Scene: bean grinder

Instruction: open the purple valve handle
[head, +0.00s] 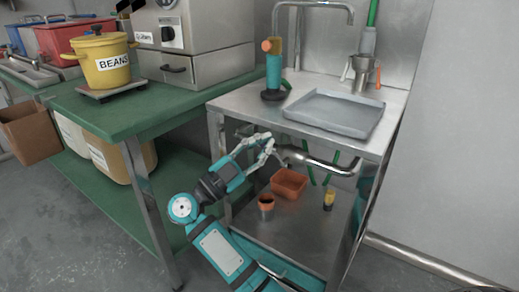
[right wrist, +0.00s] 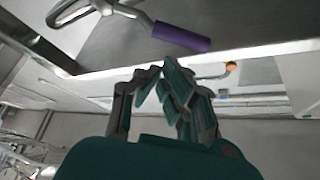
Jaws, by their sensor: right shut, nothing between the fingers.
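The purple valve handle (right wrist: 182,38) shows in the right wrist view as a purple grip at the end of a bent metal bar (right wrist: 130,12). It lies above and a little right of my right fingertips in that picture. I cannot make out the purple grip in the head view. My right gripper (head: 268,143) is under the front edge of the sink counter, beside the metal drain pipe (head: 318,161). In the right wrist view its fingertips (right wrist: 163,72) are together and empty, with a visible gap to the purple grip. My left gripper is not in view.
The sink counter (head: 238,102) holds a grey tray (head: 335,112) and a teal grinder (head: 273,75). On the shelf below are an orange bin (head: 289,183), a small cup (head: 266,206) and a yellow-black item (head: 329,199). A green table (head: 150,110) stands left.

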